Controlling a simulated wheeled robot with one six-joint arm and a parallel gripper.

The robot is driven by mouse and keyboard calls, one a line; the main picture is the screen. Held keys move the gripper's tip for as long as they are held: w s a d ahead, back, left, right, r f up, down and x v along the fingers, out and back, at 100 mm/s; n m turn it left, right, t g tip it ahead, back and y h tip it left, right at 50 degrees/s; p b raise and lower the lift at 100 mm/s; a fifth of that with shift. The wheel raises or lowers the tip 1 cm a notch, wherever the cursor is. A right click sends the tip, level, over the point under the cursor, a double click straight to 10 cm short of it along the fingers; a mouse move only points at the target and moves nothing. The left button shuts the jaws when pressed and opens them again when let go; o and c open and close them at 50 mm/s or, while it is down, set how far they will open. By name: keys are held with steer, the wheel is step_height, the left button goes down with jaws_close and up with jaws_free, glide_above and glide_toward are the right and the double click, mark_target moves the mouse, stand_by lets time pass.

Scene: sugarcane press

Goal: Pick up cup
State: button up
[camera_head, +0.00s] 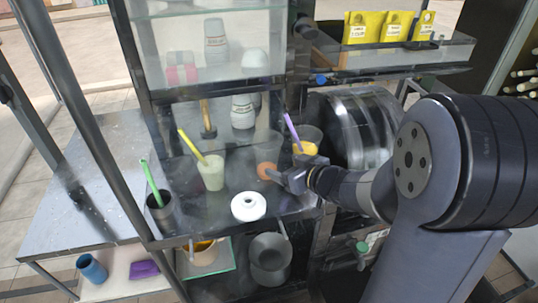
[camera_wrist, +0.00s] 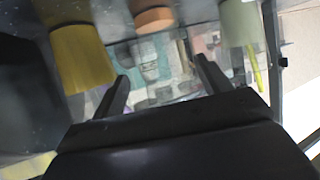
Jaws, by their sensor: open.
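Several cups stand on the shelf. One cup (camera_head: 211,173) holds pale green juice and a yellow straw; it shows at the upper right of the wrist view (camera_wrist: 239,22). A clear cup (camera_head: 267,152) has orange contents low inside, seen as an orange patch in the wrist view (camera_wrist: 155,19). A cup with yellow juice (camera_head: 307,141) and a purple straw is behind my gripper, and at left in the wrist view (camera_wrist: 82,58). A dark cup (camera_head: 160,210) holds a green straw. My gripper (camera_head: 279,179) is open and empty, just in front of the clear cup.
A white ring-shaped object (camera_head: 248,206) sits near the shelf's front edge, left of my gripper. Shakers (camera_head: 242,112) stand behind the cups. A blue cup (camera_head: 91,268) is on the lower shelf. Frame posts flank the shelf.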

mark_target(276, 152)
steer(key=shift+x, duration=3.6)
steer(key=shift+a+r, duration=0.1)
steer(key=shift+a, duration=0.05)
steer(key=shift+c, duration=0.3)
steer(key=c, duration=0.7)
steer(key=shift+r, duration=0.15)
steer(key=shift+r+p, duration=0.4)
steer(key=shift+r, duration=1.3)
steer(key=s+d, duration=0.3)
steer(key=s, duration=0.2)
steer(key=s+d, duration=0.3)
steer(key=s, duration=0.2)
steer(key=s+d, duration=0.4)
steer(key=s, duration=0.1)
